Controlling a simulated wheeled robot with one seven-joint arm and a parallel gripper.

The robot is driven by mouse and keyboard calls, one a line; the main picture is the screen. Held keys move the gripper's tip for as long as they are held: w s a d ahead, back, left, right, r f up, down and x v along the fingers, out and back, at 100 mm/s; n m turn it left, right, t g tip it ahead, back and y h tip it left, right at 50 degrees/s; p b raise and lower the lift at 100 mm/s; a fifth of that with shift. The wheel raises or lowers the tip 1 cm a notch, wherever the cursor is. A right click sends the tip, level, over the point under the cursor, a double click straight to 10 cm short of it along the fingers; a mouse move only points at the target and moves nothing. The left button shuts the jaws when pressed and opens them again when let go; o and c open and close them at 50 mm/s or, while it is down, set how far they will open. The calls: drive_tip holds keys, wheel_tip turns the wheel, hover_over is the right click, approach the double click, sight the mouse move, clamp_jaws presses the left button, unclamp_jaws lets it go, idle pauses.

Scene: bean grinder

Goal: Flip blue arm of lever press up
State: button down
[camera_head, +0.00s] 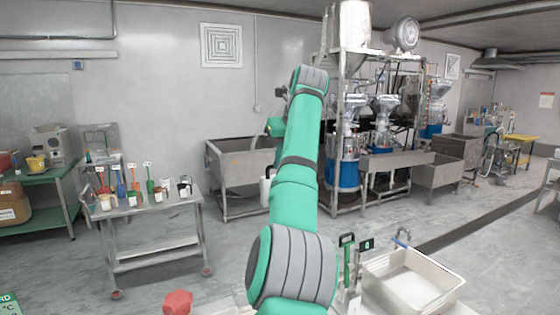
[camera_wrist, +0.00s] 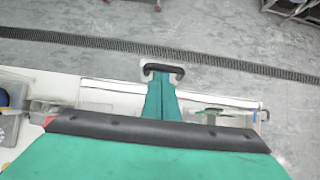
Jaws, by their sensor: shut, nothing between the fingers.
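The shallow metal tray (camera_head: 412,283) is at the lower right, beside a green upright with a black handle (camera_head: 347,240). A red knob-like object (camera_head: 178,302) is at the lower front. A metal cart (camera_head: 155,222) with small tools stands left. Steel machinery and sinks fill the back.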

idle(0.3)
drive_tip(key=v, duration=1)
drive_tip(key=shift+s+r, duration=0.2)
drive_tip(key=shift+r, duration=0.15)
